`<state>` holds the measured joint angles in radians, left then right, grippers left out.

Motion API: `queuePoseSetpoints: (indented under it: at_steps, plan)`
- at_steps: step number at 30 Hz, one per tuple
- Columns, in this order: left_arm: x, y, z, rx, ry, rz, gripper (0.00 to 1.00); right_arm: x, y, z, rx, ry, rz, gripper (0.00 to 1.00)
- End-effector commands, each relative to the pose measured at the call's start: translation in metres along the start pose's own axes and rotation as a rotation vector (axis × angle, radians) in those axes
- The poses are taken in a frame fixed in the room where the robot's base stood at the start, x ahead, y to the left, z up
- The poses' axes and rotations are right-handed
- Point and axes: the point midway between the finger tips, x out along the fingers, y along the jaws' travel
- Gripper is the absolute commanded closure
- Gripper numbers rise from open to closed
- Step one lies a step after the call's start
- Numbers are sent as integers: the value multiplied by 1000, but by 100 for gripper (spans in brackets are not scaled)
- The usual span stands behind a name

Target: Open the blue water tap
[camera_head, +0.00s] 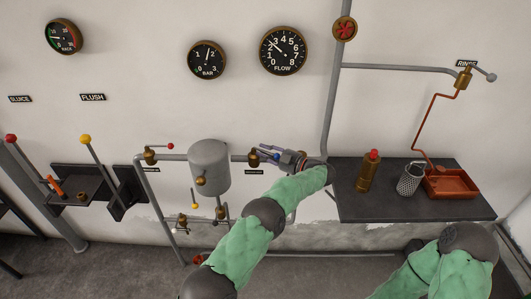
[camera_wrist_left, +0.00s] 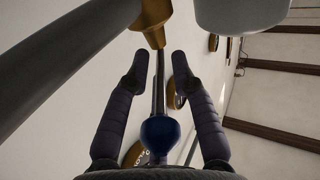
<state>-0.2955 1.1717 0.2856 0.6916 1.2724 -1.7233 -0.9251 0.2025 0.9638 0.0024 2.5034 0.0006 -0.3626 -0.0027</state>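The blue water tap is a brass valve body with a thin lever ending in a blue ball knob. In the head view its brass body (camera_head: 254,158) sits at the right end of the grey pipe, beside the tank. In the left wrist view the blue knob (camera_wrist_left: 160,134) lies between the fingers, with the lever running to the brass body (camera_wrist_left: 152,22). My left gripper (camera_head: 268,151) is open; its two dark fingers (camera_wrist_left: 159,66) stand on either side of the lever with gaps visible. My right gripper is out of view; only its arm shows at the lower right.
A grey tank (camera_head: 209,167) stands left of the tap, with a red-knobbed valve (camera_head: 151,157) beyond it. At right, a dark shelf (camera_head: 460,211) holds a brass bottle (camera_head: 368,172), a mesh cup (camera_head: 409,179) and a red tray (camera_head: 453,194). A vertical pipe (camera_head: 332,95) rises right of the gripper.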

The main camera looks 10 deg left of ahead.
Motion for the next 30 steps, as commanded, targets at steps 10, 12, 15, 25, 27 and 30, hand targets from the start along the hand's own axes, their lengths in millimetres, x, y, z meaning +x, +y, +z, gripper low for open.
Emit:
queuePoseSetpoints:
  at_steps: [10,12,15,25,27,30]
  plan:
    - [-2,0,0,0,0,0,68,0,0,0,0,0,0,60]
    - [-6,0,0,0,0,1,68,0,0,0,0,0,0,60]
    - [-18,1,0,0,0,3,68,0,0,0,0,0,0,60]
    - [-82,1,0,-1,0,3,68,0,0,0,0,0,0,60]
    - [-94,0,1,0,0,2,68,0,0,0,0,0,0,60]
    - [-107,1,1,0,0,2,68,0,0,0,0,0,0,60]
